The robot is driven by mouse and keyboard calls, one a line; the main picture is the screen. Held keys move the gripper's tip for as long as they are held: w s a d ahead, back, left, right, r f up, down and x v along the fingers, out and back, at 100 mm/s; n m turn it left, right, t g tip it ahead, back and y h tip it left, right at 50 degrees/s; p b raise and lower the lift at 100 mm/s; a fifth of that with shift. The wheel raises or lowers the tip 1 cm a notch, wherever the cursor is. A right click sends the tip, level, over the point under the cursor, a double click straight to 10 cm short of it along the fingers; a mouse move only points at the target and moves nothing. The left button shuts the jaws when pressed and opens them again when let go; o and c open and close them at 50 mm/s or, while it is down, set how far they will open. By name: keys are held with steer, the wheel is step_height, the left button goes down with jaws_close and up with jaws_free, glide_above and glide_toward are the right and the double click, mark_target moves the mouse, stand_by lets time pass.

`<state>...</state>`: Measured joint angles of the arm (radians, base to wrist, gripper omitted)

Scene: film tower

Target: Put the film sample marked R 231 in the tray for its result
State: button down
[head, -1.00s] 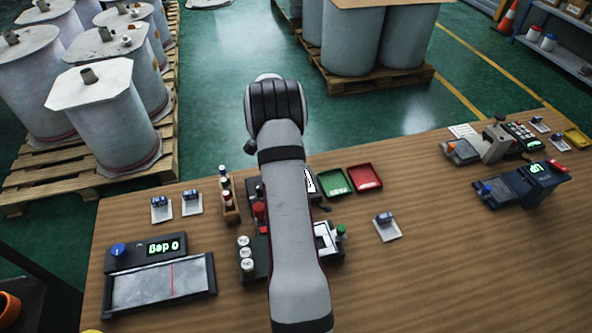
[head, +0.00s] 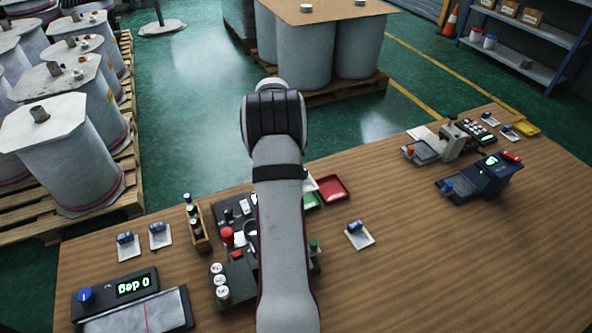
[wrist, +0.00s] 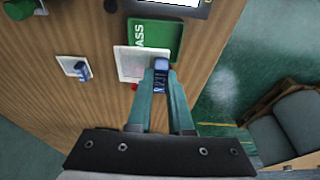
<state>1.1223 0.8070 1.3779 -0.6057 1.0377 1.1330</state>
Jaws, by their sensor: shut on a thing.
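My gripper (wrist: 160,78) is shut on the blue clip (wrist: 160,66) of a film sample, a white square card (wrist: 131,63). A small red bit of the red tray (wrist: 134,86) shows below the card. In the head view my arm hides the gripper and part of the green tray (head: 312,201); the red tray (head: 333,187) lies right of it.
Another clipped sample (head: 358,235) lies right of my arm, two more (head: 126,246) at the left. A bottle rack (head: 198,228), dark station (head: 237,283) and angle display unit (head: 120,290) stand left. Instruments (head: 480,178) stand at the right.

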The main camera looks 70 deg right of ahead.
steer(key=shift+w+d+f, duration=0.1)
steer(key=shift+d+f, duration=0.1)
steer(key=shift+f, duration=1)
steer(key=shift+w+d+f, duration=0.15)
steer(key=shift+f, duration=1)
steer(key=shift+w+d+f, duration=0.1)
steer(key=shift+d+f, duration=0.1)
steer(key=shift+f, duration=1)
steer(key=shift+f, duration=0.2)
steer(key=shift+c, duration=1)
jaws_free()
step_height(320, 180, up, 7)
